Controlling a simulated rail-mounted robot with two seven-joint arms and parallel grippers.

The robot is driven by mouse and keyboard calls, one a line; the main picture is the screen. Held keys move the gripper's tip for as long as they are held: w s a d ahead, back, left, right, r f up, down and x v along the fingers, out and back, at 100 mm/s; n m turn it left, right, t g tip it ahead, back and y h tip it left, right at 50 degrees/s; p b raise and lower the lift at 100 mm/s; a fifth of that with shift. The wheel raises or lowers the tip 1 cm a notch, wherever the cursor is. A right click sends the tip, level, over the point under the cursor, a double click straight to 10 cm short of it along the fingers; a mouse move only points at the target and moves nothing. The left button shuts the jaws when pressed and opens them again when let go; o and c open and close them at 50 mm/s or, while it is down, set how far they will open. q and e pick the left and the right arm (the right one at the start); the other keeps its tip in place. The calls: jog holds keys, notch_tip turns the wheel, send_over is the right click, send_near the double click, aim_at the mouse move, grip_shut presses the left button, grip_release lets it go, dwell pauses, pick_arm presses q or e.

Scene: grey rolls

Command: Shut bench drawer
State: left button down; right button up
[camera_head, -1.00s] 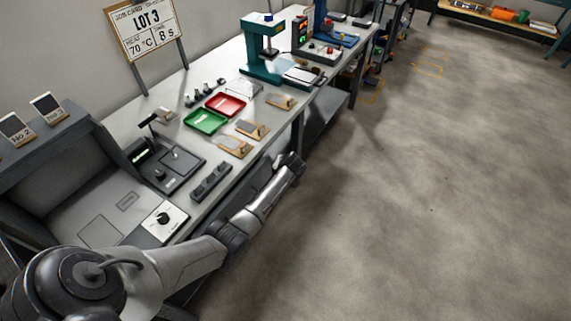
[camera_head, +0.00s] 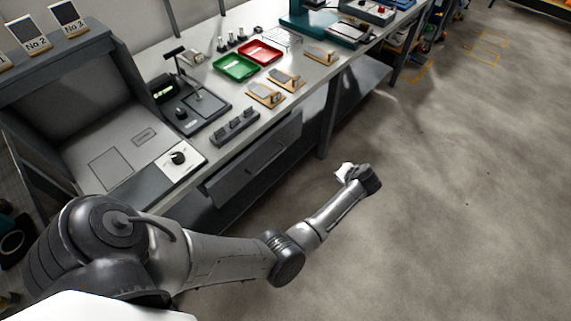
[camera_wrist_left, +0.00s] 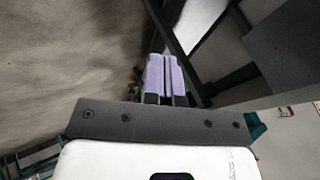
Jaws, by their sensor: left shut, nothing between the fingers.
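The bench drawer (camera_head: 255,162) is a dark grey front with a handle under the bench's front edge in the head view. It looks close to the bench edge; how far it stands out is hard to tell. My left arm reaches across in front of the bench, and its wrist is out over the floor, to the right of the drawer and apart from it. In the left wrist view my left gripper (camera_wrist_left: 165,76) shows two pale purple fingers pressed together, empty. My right gripper is not in view.
The bench top holds a green tray (camera_head: 235,67), a red tray (camera_head: 261,52), several wooden-based pieces and a dark block rack (camera_head: 235,127) above the drawer. A bench leg (camera_head: 328,120) stands right of the drawer. The floor (camera_head: 450,200) to the right is clear.

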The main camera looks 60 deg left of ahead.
pick_arm(q)
jog(key=s+a+r+m+g+y, duration=0.3)
jog(key=s+r+m+g+y, duration=0.5)
jog(key=m, duration=0.9)
jog(key=s+a+f+b, duration=0.2)
jog(key=a, duration=0.4)
jog(key=s+a+f+t+b, duration=0.1)
jog(key=s+a+b, duration=0.1)
jog(key=a, duration=0.4)
jog(key=shift+s+a+f+m, duration=0.4)
jog(key=shift+s, duration=0.15)
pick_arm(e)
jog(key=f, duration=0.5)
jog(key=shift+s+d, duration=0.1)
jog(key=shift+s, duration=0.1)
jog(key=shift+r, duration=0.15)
